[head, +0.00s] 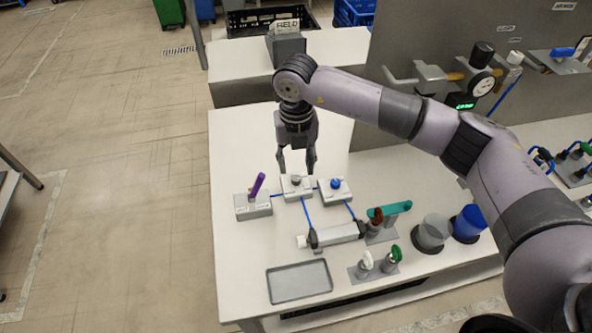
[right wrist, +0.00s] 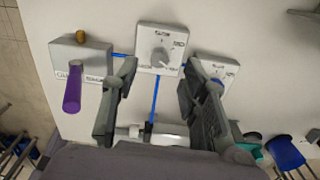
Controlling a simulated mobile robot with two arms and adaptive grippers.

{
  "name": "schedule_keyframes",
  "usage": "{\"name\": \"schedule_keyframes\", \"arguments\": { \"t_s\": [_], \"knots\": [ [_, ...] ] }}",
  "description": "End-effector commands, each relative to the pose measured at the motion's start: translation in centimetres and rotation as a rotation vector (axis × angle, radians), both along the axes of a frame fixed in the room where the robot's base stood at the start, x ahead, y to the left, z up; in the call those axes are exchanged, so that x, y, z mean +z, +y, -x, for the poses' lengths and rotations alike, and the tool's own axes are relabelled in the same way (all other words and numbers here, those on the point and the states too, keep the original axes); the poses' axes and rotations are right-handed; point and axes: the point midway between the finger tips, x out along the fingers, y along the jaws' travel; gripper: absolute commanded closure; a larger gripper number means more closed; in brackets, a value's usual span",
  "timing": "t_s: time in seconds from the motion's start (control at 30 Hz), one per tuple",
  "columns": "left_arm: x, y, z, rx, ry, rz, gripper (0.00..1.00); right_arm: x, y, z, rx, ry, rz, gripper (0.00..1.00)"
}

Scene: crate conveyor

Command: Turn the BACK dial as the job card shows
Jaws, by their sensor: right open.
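A white box with a grey dial (head: 296,180) stands on the white table. In the right wrist view the grey dial (right wrist: 162,58) has printed labels around it, too small to read surely. A second box to its right carries a blue dial (head: 335,184), which is partly behind a finger in the right wrist view (right wrist: 218,84). I cannot tell from labels which dial is the back one. My right gripper (head: 296,169) is open and empty, pointing down over the grey dial, its fingers either side of it in the right wrist view. My left gripper is not in view. No job card is readable.
A grey box with a purple lever (head: 257,186) stands left of the dials. The table's back left is clear.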

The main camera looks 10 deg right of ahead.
Motion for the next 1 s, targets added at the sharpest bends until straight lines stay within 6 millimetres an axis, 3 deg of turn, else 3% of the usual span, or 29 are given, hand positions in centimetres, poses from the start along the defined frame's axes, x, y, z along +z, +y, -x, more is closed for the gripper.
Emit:
{"name": "schedule_keyframes", "arguments": {
  "t_s": [0.2,0.4,1.0],
  "knots": [
    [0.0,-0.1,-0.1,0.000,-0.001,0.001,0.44,4.7,0.0,-0.1,0.000,-0.003,0.000,0.59],
    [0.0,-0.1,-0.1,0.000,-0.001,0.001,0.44,7.1,0.0,0.0,0.001,-0.001,0.000,0.59],
    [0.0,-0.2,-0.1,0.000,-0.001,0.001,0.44,7.6,0.0,0.0,0.000,0.000,0.000,0.59]
  ]
}}
